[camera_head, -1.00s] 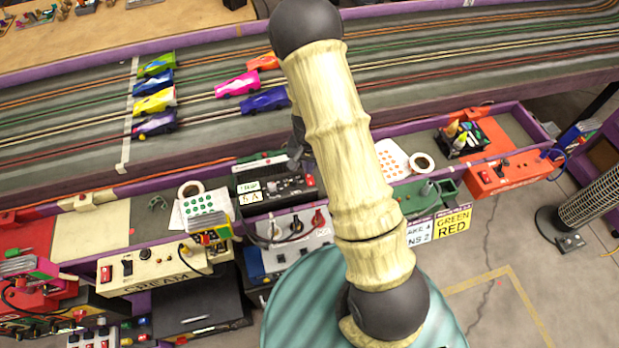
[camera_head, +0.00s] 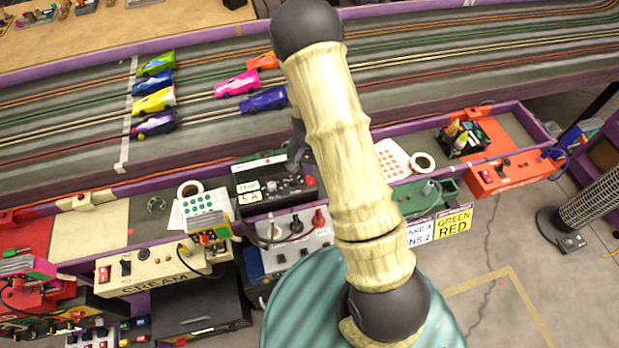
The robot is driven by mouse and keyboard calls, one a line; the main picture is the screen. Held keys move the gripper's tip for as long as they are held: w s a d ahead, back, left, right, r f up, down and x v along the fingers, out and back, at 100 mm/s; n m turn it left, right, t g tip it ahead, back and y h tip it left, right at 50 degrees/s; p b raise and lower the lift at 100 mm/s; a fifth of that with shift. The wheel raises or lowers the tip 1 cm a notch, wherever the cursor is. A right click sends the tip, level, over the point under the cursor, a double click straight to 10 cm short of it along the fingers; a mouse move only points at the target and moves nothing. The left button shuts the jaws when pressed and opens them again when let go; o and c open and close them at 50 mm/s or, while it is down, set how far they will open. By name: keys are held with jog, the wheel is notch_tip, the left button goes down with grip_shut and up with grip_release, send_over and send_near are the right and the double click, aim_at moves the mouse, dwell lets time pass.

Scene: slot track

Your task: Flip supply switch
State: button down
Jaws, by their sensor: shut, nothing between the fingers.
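A black control box (camera_head: 270,187) with knobs, a red part at its right end and small white labels stands on the near side of the track. In front of it is a white-and-blue box (camera_head: 288,240) with dark knobs, a red one and cables. I cannot tell which of their controls is the supply switch. My gripper (camera_head: 295,162) shows as a small dark grey shape beside my pale arm, over the back of the black box. It is shut and empty. My arm hides part of it and the area to the right; contact with the box cannot be made out.
A cream controller box (camera_head: 150,268) is at left and a red one (camera_head: 505,172) at right. A green box (camera_head: 425,195) sits just right of my arm. Several slot cars stand on the track (camera_head: 60,125) behind. A fan heater (camera_head: 590,205) stands far right.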

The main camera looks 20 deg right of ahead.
jog(key=shift+f, duration=0.3)
jog(key=shift+r+p, duration=2.75)
jog(key=shift+r, duration=0.75)
jog(key=s+r+n+t, duration=0.1)
jog(key=s+r+n, duration=0.2)
jog(key=s+r, duration=0.4)
jog(key=s+r+n+t, duration=0.1)
jog(key=s+r+n, duration=0.2)
jog(key=s+r, duration=0.4)
notch_tip(320, 180, up, 7)
jog(key=shift+s+f+t, duration=0.15)
jog(key=shift+s+t, duration=0.1)
jog(key=shift+t, duration=0.05)
